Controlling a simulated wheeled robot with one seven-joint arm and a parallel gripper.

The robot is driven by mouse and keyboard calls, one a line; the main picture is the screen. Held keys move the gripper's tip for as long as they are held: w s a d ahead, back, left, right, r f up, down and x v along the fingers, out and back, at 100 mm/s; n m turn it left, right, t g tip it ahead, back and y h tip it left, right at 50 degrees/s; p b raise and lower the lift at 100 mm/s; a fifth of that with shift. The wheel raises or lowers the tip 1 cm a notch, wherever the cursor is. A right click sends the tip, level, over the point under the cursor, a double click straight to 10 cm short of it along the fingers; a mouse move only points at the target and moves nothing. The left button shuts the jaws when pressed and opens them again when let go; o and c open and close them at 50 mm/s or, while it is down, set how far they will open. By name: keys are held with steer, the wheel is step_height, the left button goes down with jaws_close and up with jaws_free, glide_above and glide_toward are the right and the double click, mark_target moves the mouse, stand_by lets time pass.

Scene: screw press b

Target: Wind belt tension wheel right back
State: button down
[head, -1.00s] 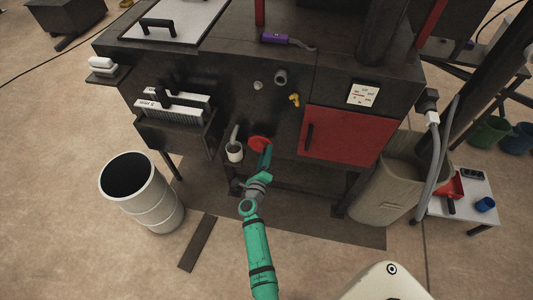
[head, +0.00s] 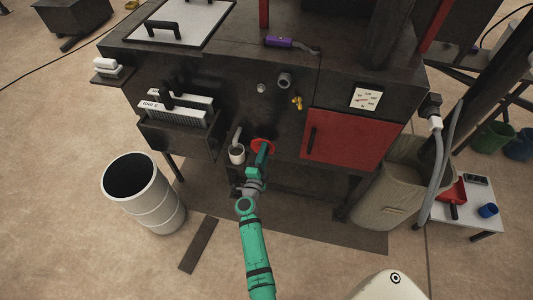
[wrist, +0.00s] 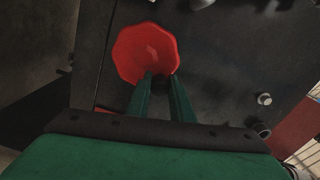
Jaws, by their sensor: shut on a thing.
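The red belt tension wheel (wrist: 143,50) is on the dark front of the machine, with a many-sided rim. In the head view it shows as a small red disc (head: 262,142), partly covered by my gripper. My gripper (wrist: 160,78) is at the wheel's near edge, its two green fingers shut on the rim. In the head view my gripper (head: 262,156) reaches up to the wheel from below. The fingertips' exact contact is partly hidden behind the rim.
A white cup (head: 237,154) with a spout above it is just left of the wheel. A red door (head: 348,138) is to the right, and a yellow valve (head: 297,103) is above. A grey drum (head: 146,192) stands on the floor at left. A beige bin (head: 374,196) stands at right.

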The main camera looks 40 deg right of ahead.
steer(key=n, duration=0.2)
steer(key=w+a+n, duration=0.1)
steer(key=n, duration=0.1)
steer(key=w+n, duration=0.1)
steer(key=n, duration=0.1)
steer(key=shift+a+r, duration=0.25)
steer(key=shift+a, duration=0.05)
steer(key=shift+s+d, duration=0.15)
steer(key=shift+s, duration=0.1)
steer(key=c, duration=1.6)
jaws_free()
steer(key=shift+o, duration=0.2)
